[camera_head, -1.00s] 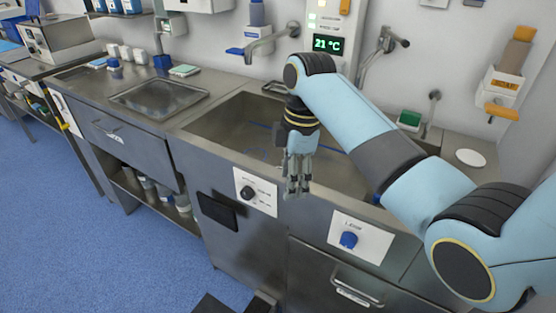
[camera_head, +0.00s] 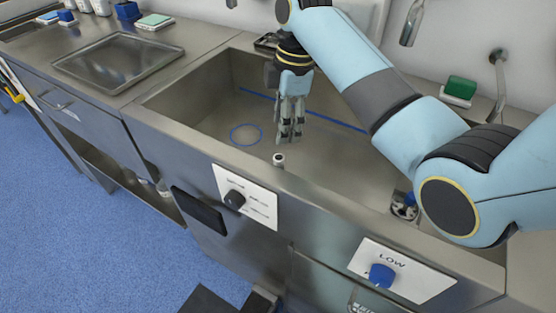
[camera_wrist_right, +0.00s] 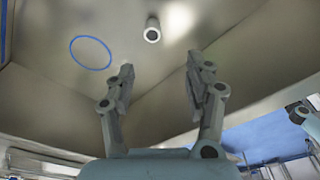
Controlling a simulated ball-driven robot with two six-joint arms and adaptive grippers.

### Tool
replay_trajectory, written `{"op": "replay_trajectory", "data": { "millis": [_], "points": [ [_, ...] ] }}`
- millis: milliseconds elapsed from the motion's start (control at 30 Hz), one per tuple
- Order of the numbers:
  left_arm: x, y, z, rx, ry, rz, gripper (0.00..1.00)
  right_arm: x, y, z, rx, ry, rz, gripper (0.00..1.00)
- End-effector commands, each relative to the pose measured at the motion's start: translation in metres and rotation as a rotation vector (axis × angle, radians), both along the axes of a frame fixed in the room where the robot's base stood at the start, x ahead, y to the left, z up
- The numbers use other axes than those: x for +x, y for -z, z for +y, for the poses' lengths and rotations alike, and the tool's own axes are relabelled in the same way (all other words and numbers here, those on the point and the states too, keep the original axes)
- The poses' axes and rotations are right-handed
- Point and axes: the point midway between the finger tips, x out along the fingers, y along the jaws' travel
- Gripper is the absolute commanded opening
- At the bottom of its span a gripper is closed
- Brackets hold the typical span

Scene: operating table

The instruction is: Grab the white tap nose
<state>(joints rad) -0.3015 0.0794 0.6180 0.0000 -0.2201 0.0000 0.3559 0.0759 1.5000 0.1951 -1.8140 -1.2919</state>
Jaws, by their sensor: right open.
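A small pale cylinder with a dark round opening, which looks like the white tap nose (camera_head: 279,160), is at the sink's near inner edge in the head view. In the right wrist view the tap nose (camera_wrist_right: 152,30) shows end-on, beyond the fingertips and between their lines. My right gripper (camera_head: 288,138) points down over the sink, just behind the tap nose in the picture. Its two fingers (camera_wrist_right: 160,68) are apart with nothing between them, and they do not appear to touch the tap nose. My left gripper is not in view.
The steel sink (camera_head: 205,105) has a blue ring (camera_head: 246,135) and a blue line in it. A black knob (camera_head: 234,200) and a blue knob (camera_head: 382,275) are on the front panel. A green sponge (camera_head: 461,88) is at the back right. A shallow tray (camera_head: 118,62) is left.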

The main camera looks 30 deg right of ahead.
Motion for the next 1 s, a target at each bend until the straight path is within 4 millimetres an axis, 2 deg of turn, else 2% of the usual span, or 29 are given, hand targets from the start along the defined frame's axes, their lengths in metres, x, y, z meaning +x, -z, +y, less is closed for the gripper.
{"op": "replay_trajectory", "data": {
  "millis": [33,100,400,633,800,1000],
  "points": [
    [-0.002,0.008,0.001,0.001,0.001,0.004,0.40,0.000,0.008,0.000,0.000,0.000,0.001,0.53],
    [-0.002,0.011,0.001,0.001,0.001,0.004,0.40,0.000,0.013,0.000,0.000,0.000,0.002,0.53],
    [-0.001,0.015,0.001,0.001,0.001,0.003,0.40,0.001,0.056,0.005,0.001,0.001,0.004,0.53],
    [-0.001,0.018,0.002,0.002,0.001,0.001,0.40,0.004,0.077,0.006,0.000,0.001,0.003,0.53],
    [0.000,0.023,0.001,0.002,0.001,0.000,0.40,0.007,0.105,0.006,0.000,0.000,0.004,0.53],
    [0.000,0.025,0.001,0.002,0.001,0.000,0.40,0.008,0.118,0.008,-0.001,0.000,0.001,0.53]
  ]
}}
